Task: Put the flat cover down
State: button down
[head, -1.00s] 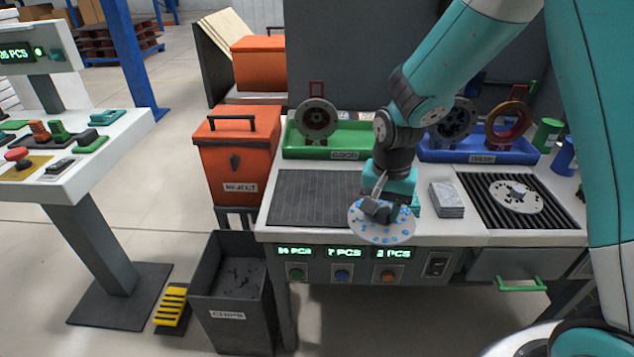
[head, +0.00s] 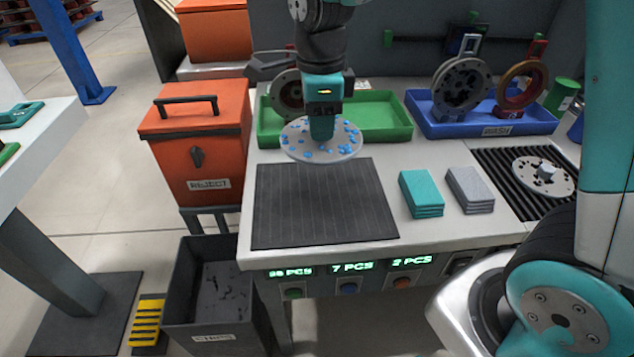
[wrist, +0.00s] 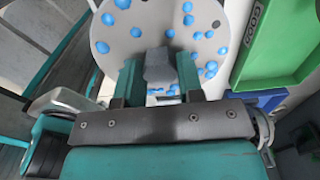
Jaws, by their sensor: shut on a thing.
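The flat cover (head: 300,143) is a pale round disc dotted with blue bits. My gripper (head: 322,130) is shut on the raised grey grip at its middle and holds it level above the back edge of the dark ribbed mat (head: 320,215). In the wrist view the cover (wrist: 120,45) fills the top, with the grey grip (wrist: 158,68) between my two teal fingers (wrist: 158,82). Dark holes show near its rim. I cannot tell the exact height of the cover over the mat.
A green tray (head: 385,118) marked GOOD stands behind the mat, a blue WASH tray (head: 425,112) to its right. Teal pads (head: 421,190) and grey pads (head: 470,187) lie right of the mat. Another disc (head: 530,172) lies on a ribbed rack. An orange REJECT bin (head: 195,150) stands left.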

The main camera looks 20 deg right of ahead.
aim_at(320, 196)
notch_tip(320, 196, down, 14)
jog(key=shift+r+b, duration=0.15)
jog(key=shift+b, duration=0.4)
jog(key=c, duration=0.8)
grip_release()
jog(key=shift+o, duration=0.2)
